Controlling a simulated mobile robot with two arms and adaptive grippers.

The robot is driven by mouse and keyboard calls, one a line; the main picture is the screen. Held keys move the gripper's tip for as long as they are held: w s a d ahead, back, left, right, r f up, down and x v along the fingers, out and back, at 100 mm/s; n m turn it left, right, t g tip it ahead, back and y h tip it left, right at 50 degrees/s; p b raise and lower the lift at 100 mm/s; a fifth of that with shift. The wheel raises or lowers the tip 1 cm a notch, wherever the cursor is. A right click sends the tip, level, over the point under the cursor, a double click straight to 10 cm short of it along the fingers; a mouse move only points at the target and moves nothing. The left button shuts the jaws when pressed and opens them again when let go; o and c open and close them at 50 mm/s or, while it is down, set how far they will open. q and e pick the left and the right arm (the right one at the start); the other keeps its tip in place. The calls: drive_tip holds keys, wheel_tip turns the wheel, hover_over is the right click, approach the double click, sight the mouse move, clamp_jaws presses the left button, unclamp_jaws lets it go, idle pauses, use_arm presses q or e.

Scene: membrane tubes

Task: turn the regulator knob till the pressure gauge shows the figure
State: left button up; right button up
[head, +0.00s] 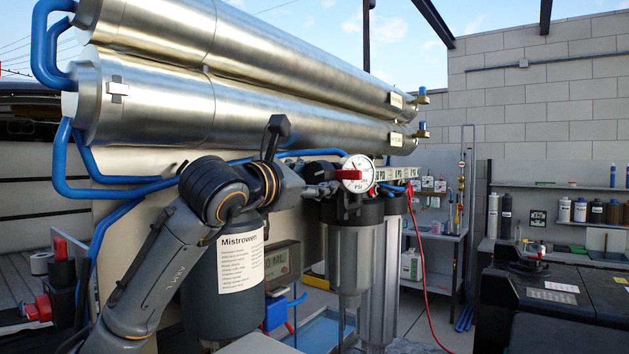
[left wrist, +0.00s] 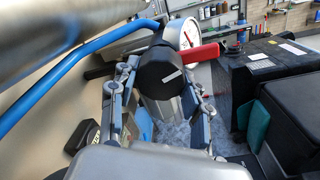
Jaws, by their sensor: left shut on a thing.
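The regulator knob (left wrist: 163,68) is a dark round cap with a short white mark on its face, in the middle of the left wrist view. In the head view its dark body (head: 325,170) shows just left of the pressure gauge. My left gripper (left wrist: 157,76) has one finger on each side of the knob and is shut on it. It also shows in the head view (head: 322,190), reaching in from the left. The white round pressure gauge (head: 357,164) is marked PSI; it also shows behind the knob in the left wrist view (left wrist: 183,34). Its reading is too small to tell.
A red part (left wrist: 200,53) sticks out right of the knob. A dark tank labelled Mistrowen (head: 205,300) stands behind my left arm. Steel tubes (head: 250,50) and blue pipes (head: 85,190) run above and left.

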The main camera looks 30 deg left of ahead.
use_arm(q)
drive_tip(key=shift+r, duration=0.15)
drive_tip(key=o, duration=1.1)
drive_tip(key=shift+o, duration=0.2)
drive_tip(key=shift+s, duration=0.1)
drive_tip(key=s+a, duration=0.1)
drive_tip(key=s, duration=1)
drive_tip(key=shift+s+f, duration=0.25)
drive_tip(key=shift+s, duration=0.15)
